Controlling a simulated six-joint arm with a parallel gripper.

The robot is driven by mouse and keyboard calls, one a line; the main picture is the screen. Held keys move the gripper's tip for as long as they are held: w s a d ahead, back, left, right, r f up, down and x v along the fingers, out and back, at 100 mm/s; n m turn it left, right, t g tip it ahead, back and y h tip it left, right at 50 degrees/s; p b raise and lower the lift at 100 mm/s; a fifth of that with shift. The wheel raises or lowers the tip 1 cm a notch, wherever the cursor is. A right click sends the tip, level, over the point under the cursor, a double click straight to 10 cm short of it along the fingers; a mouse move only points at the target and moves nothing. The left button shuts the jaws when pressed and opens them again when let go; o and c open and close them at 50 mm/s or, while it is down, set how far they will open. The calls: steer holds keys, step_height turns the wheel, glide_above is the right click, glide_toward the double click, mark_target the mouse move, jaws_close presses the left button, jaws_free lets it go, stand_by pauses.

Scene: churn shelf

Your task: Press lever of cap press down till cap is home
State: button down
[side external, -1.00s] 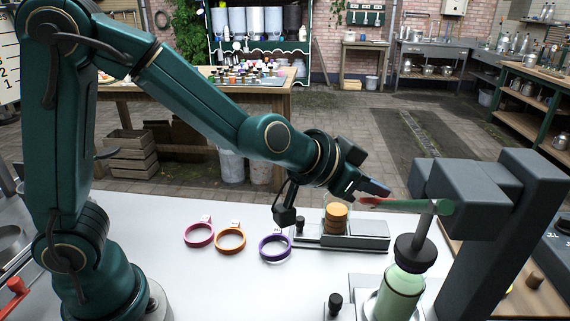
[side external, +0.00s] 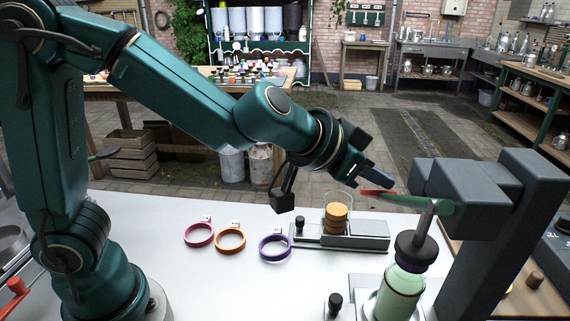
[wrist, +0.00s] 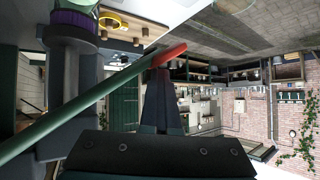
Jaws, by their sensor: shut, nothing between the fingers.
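The cap press lever (side external: 425,203) is a green bar with a red end, running left from the dark press head (side external: 470,185), its red end a little raised. My gripper (side external: 384,184) is shut and empty, its fingertips just above the red end; I cannot tell if they touch. In the wrist view, my gripper (wrist: 160,75) has its tips by the red lever end (wrist: 168,54). Under the head, the black ram (side external: 417,246) sits over the pale green bottle (side external: 400,288). A purple band (side external: 431,267) shows between them; the cap's seating is unclear.
Pink (side external: 199,235), orange (side external: 230,239) and purple (side external: 275,248) rings lie on the white table (side external: 240,285). A grey fixture (side external: 365,236) holds a glass with a cork-coloured stack (side external: 337,217). A black knob (side external: 335,300) stands by the bottle. The press column (side external: 515,240) stands at right.

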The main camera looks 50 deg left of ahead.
steer(key=shift+r, duration=0.45)
steer(key=shift+w+a+r, duration=0.2)
steer(key=shift+r, duration=0.45)
steer(key=shift+w+a+r, duration=0.2)
steer(key=shift+r, duration=0.5)
steer(key=shift+w+a+r, duration=0.2)
steer(key=shift+r, duration=0.45)
steer(key=shift+w+a+r, duration=0.25)
steer(key=shift+r, duration=0.45)
steer(key=shift+w+a+r, duration=0.2)
steer(key=shift+r, duration=0.45)
steer(key=shift+w+a+r, duration=0.25)
steer(key=shift+r, duration=0.45)
